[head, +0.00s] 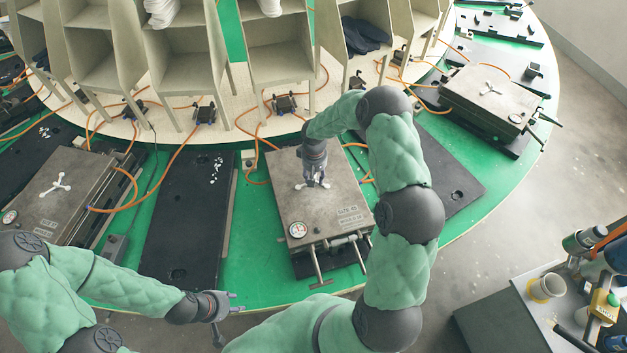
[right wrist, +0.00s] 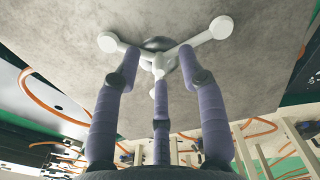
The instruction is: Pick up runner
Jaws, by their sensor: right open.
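A white three-armed runner (right wrist: 160,62) lies on the grey top of the middle mould (head: 345,195). In the head view my right gripper (head: 315,181) covers most of it. In the right wrist view my right gripper (right wrist: 158,68) is open, its three purple-grey fingers spread close around the runner's centre. I cannot tell whether they touch it. Other white runners lie on the left mould (head: 58,185) and the right mould (head: 490,90). My left gripper (head: 228,304) is open and empty, near the front edge of the green carousel.
The green carousel (head: 250,285) also carries black plates (head: 190,215) and orange hoses. Wooden shelf units (head: 275,65) stand at its middle, behind the moulds. A grey cart (head: 520,315) with a cup and tools stands at the lower right. Bare floor lies between cart and carousel.

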